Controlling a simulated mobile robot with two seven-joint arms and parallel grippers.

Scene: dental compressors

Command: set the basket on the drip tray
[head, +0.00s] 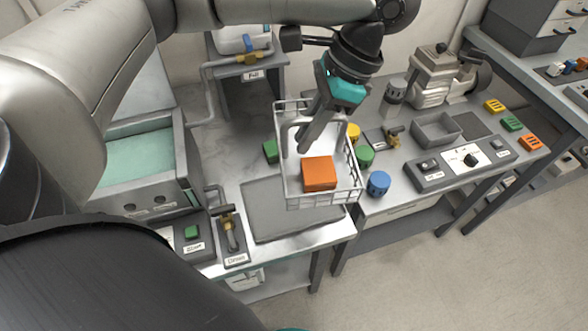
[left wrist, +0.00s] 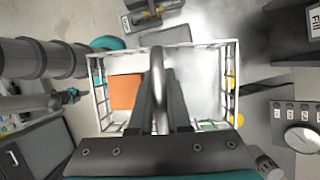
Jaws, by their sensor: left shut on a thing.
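The basket (head: 350,186) is a white wire frame with a grey handle, and an orange block (head: 319,173) lies in it. My left gripper (head: 306,146) is shut on the basket's handle from above. In the left wrist view the handle (left wrist: 157,70) runs up between the fingers, with the orange block (left wrist: 126,91) to its left. The drip tray (head: 262,215) is a flat grey panel on the front of the bench. The basket overlaps its right part in the head view, apparently above it; the gap cannot be judged. My right gripper is not in view.
Yellow, green and blue round pieces, including a blue one (head: 378,184), stand right of the basket. A brass valve (head: 229,225) stands left of the tray. A control box (head: 462,162) and small grey bin (head: 436,131) are farther right.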

